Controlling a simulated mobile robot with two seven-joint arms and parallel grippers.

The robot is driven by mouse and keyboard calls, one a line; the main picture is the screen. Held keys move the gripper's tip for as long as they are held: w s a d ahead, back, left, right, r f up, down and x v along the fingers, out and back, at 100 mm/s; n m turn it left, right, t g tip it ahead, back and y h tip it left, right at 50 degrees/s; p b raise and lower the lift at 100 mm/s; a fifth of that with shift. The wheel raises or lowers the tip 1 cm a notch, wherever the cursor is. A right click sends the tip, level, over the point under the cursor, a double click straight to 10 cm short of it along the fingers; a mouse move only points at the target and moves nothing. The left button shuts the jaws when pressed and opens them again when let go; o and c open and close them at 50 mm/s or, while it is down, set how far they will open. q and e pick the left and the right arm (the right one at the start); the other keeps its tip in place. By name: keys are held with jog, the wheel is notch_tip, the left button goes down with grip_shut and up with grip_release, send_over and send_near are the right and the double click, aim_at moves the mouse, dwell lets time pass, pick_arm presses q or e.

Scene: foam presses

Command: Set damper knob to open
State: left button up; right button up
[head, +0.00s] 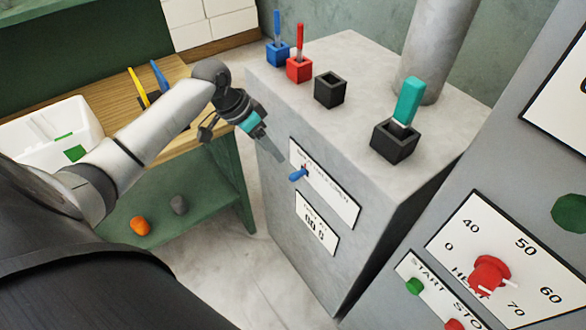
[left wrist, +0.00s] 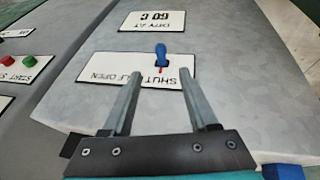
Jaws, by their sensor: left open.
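The damper knob (head: 298,175) is a small blue lever on the side of the grey cabinet. In the left wrist view the knob (left wrist: 161,54) shows upside down, with a small red mark pointing at the SHUT end of the label (left wrist: 95,68). My left gripper (head: 272,146) is open and empty, just left of and above the knob. In the left wrist view its two fingers (left wrist: 158,90) stand apart toward the panel, with the knob beyond their tips, not touched. My right gripper is not in view.
The cabinet top (head: 350,60) bears a blue, a red and a black holder, and a black socket (head: 395,141) with a teal handle. A second label (head: 317,224) is below. A control panel (head: 490,260) with a red dial is at right. A wooden bench (head: 180,72) stands left.

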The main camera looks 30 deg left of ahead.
aim_at(292, 174)
pick_arm(q)
jog(key=b+x, duration=0.1)
jog(key=x, duration=0.9)
jog(key=shift+f+b, duration=0.15)
jog(key=shift+b, duration=0.15)
jog(key=shift+w+d+f, duration=0.15)
jog(key=shift+w+f, duration=0.1)
jog(key=shift+f, duration=0.25)
jog(key=shift+c, duration=0.2)
grip_shut()
